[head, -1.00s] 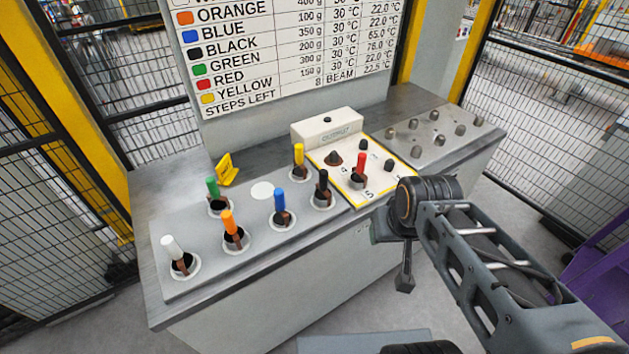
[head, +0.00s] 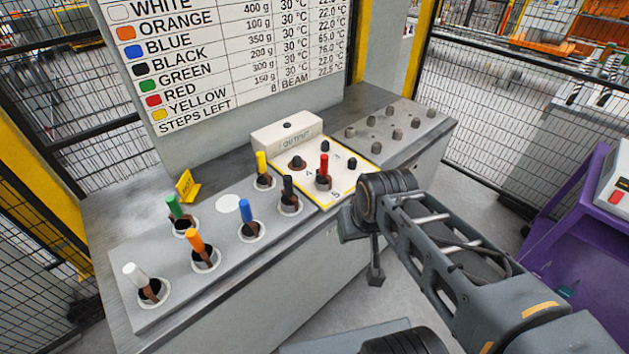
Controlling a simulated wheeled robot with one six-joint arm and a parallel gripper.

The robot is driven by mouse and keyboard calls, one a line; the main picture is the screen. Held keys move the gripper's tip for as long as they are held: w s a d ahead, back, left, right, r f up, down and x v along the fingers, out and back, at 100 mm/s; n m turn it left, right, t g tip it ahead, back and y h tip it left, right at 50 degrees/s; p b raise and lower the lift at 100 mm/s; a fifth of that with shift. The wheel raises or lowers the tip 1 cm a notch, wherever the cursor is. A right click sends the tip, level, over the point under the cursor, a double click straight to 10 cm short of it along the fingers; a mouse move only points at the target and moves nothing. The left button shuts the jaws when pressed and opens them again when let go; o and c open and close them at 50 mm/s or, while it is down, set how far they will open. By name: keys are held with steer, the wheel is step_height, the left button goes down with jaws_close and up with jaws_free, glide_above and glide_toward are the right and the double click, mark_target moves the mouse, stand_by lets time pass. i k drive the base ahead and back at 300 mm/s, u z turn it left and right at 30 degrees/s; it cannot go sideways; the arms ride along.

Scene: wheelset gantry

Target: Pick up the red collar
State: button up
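The red collar (head: 324,166) shows as an upright red grip on a dark round base. It stands on the white panel with the yellow border (head: 350,192), near the numbers 4 and 5. My gripper (head: 376,276) hangs pointing down in front of the bench, below and to the right of the red collar and apart from it. It is small and dark, and I cannot make out whether its fingers are open or shut.
Yellow (head: 262,163), black (head: 287,187), blue (head: 245,211), orange (head: 197,244), green (head: 173,206) and white (head: 135,275) handles stand in holes to the left. A white block (head: 287,138) is behind the panel. Dark pegs stand on the right bench end (head: 430,118).

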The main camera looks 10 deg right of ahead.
mark_target(321, 187)
steer(key=z, duration=1.65)
steer(key=i, duration=1.05)
steer(key=u, duration=3.05)
